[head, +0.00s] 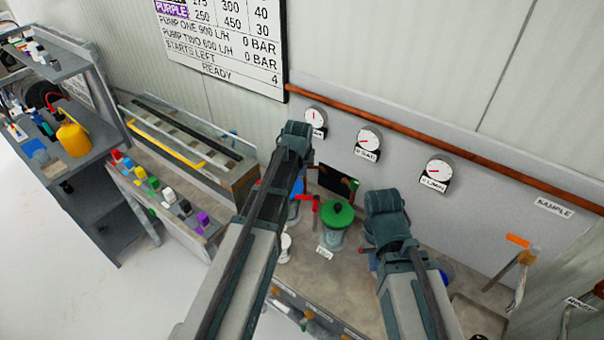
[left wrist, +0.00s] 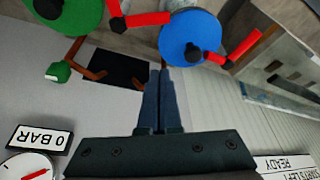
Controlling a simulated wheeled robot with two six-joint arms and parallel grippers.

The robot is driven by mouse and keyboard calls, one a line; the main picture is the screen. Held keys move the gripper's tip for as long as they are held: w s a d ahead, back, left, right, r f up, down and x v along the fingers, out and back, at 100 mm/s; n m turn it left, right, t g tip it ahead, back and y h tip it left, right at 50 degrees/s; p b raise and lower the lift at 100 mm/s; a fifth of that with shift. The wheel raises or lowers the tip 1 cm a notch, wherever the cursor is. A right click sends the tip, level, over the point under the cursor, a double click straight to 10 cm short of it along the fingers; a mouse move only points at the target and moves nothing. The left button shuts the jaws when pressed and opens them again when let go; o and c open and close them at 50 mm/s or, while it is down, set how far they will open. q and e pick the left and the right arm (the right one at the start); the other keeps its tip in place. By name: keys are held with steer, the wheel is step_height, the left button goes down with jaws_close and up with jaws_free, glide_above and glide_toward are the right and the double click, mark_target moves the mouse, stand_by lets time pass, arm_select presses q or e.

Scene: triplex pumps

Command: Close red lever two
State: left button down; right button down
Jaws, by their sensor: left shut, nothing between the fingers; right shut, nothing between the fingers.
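Two pumps stand on the bench: one with a green top (head: 338,212) and one with a blue top (head: 294,213), mostly hidden behind my left arm in the head view. Both also show in the left wrist view, green (left wrist: 65,14) and blue (left wrist: 190,38). One red lever (left wrist: 146,20) lies between the two tops, and another red lever (left wrist: 240,46) angles off the blue top's right side. I cannot read which is number two. My left gripper (left wrist: 166,76) is shut and empty, its tips just short of the blue top in the picture. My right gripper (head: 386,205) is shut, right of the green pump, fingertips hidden.
Dial gauges (head: 368,140) line the wall panel under a brown pipe (head: 450,145). A dark opening (head: 335,180) sits behind the pumps. A rack with a yellow bar (head: 165,137) and coloured blocks (head: 153,184) stand left. A sample tap (head: 524,258) is at right.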

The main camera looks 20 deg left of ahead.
arm_select(q)
steer(key=b+x, duration=0.4)
steer(key=x, duration=0.2)
steer(key=shift+f+b, duration=0.15)
steer(key=shift+b, duration=0.2)
steer(key=s, duration=0.4)
steer(key=shift+d+f, duration=0.25)
